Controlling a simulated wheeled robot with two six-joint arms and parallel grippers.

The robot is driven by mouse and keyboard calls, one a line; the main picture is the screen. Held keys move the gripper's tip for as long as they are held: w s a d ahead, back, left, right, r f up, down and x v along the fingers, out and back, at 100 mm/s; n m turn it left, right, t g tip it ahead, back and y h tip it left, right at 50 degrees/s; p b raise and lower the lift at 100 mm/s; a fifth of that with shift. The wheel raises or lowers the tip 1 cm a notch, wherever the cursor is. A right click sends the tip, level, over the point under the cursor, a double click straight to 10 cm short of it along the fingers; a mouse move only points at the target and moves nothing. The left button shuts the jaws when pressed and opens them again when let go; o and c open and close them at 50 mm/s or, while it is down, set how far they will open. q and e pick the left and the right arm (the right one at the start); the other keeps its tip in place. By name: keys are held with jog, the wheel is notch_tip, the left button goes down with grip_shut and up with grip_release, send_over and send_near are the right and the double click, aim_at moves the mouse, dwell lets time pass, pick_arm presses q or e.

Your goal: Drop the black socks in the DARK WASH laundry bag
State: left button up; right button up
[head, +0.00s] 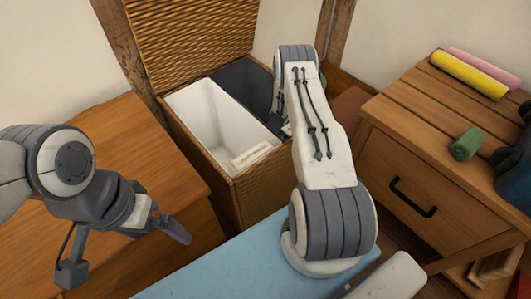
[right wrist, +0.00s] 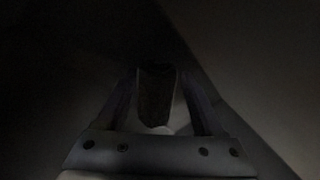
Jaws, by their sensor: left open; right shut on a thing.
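A wicker hamper (head: 245,197) with its lid up holds two bags side by side. The dark bag (head: 243,80), at the back right, is partly hidden by my right arm, which reaches into or over it. My right gripper (right wrist: 157,100) is shut on a dark rolled bundle, the black socks (right wrist: 156,88), inside a very dark space. In the head view this gripper and the socks are hidden behind my arm. The white bag (head: 205,110) stands to the left of the dark one. My left gripper (head: 125,250) is open and empty at the lower left.
A label (head: 252,154) sits on the white bag's front rim; its text is too small to read. A wooden dresser (head: 400,180) at right bears a green roll (head: 466,144), yellow (head: 468,75) and pink rolls, and a dark blue thing. A wooden surface (head: 150,150) lies left.

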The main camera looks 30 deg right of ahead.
jog(key=shift+f, duration=0.6)
jog(key=o, duration=1.3)
jog(key=shift+o, duration=0.2)
jog(key=p+v, duration=0.7)
jog(key=v, duration=0.6)
jog(key=shift+r, duration=0.2)
jog(key=shift+w+a, duration=0.15)
jog(key=shift+f, duration=0.1)
